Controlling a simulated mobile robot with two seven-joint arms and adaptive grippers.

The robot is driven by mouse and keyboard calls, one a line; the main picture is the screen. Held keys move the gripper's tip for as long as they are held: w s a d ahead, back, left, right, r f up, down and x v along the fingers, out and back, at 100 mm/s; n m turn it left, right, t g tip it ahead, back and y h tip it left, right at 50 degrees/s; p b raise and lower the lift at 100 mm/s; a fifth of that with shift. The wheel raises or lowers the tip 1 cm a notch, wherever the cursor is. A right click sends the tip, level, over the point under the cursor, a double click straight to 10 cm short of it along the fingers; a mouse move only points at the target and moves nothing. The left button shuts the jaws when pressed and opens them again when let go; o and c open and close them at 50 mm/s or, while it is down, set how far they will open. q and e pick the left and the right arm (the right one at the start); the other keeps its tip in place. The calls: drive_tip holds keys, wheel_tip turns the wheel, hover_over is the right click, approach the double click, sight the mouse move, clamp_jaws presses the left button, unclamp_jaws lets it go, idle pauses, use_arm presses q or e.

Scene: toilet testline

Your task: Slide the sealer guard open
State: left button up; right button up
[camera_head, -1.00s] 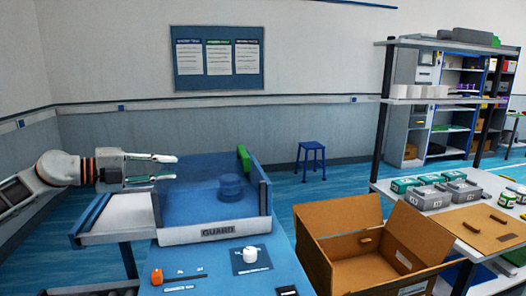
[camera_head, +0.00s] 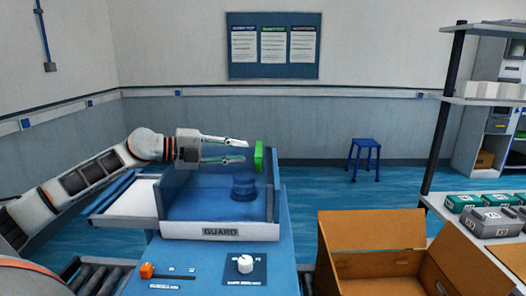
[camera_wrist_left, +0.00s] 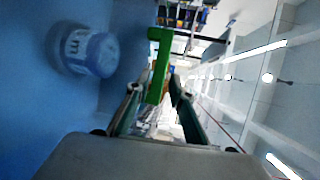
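The sealer guard (camera_head: 221,232) is a see-through blue box with a pale front rail lettered GUARD. A green handle (camera_head: 259,157) stands up at its right side. A blue round container (camera_head: 243,188) shows inside the box; it also shows blurred in the left wrist view (camera_wrist_left: 88,52). My left gripper (camera_head: 244,150) is open and empty above the box, its fingertips pointing right, just left of the handle. In the left wrist view the green handle (camera_wrist_left: 157,65) lies ahead, in line with the gap between the fingers. Contact cannot be told. My right gripper is out of view.
An orange slider knob (camera_head: 147,270) and a white dial (camera_head: 245,264) sit on the blue front panel. An open cardboard box (camera_head: 375,245) stands to the right. A blue stool (camera_head: 364,158) is behind. Grey roller conveyor shows at lower left.

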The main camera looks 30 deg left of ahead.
sight(258, 152)
use_arm(q)
drive_tip(key=shift+w+d+r, duration=0.15)
drive_tip(key=shift+w+d, duration=0.15)
drive_tip(key=shift+w, duration=0.05)
drive_tip(key=p+x, duration=0.2)
drive_tip(key=x, duration=0.4)
clamp_jaws()
